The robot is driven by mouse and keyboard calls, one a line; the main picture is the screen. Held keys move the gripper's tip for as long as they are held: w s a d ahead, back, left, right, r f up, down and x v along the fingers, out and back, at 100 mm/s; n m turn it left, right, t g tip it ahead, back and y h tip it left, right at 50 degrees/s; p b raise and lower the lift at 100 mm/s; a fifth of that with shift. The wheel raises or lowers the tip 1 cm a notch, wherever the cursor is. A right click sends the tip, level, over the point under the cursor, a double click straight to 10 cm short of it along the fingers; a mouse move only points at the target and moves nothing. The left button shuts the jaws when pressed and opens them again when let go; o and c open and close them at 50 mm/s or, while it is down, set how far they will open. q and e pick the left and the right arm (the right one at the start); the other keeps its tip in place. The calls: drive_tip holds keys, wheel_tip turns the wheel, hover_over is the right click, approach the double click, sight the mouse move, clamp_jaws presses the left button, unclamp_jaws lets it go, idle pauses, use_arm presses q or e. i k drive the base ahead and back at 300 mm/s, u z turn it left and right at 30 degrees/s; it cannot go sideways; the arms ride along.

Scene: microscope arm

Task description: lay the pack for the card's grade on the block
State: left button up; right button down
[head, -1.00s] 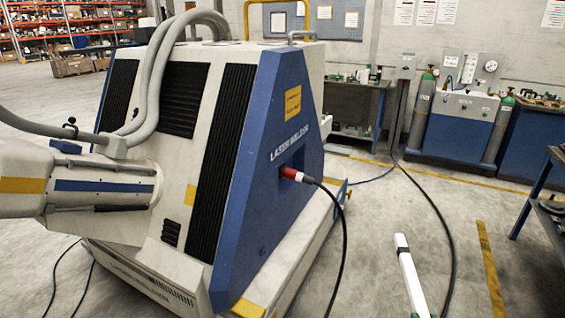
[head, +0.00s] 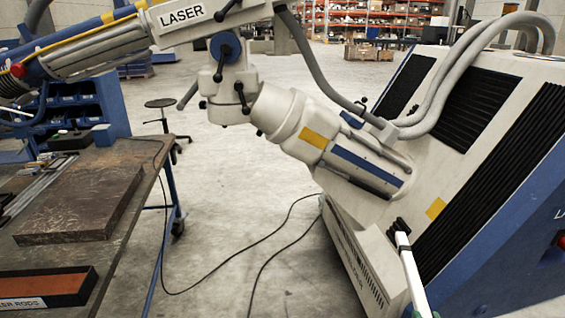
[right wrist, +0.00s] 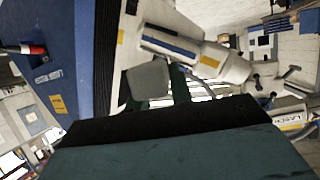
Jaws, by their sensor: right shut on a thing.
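A long, narrow white pack (head: 411,272) with a dark band near its far end rises from the bottom edge of the head view. My right gripper (head: 421,313) is shut on its near end; only small green finger parts show there. In the right wrist view a pale grey piece (right wrist: 148,80), seemingly the pack's end, shows beside a dark green finger. A brown, worn block (head: 82,205) lies flat on the workbench at the left, well apart from the pack, its top bare. I cannot make out the grade card. My left gripper is not in view.
The workbench (head: 136,165) also carries a dark tray (head: 22,302) with an orange-brown inside, labelled for rods, and thin rods behind the block. The white laser arm (head: 290,115) reaches across above. The blue and white welder (head: 480,150) stands right. Cables cross the floor between.

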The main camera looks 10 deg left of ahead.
sight(62, 200)
drive_tip(key=u, duration=0.35)
drive_tip(key=i, duration=1.2)
drive_tip(key=u, duration=1.65)
drive_tip(key=i, duration=1)
drive_tip(key=u, duration=1.85)
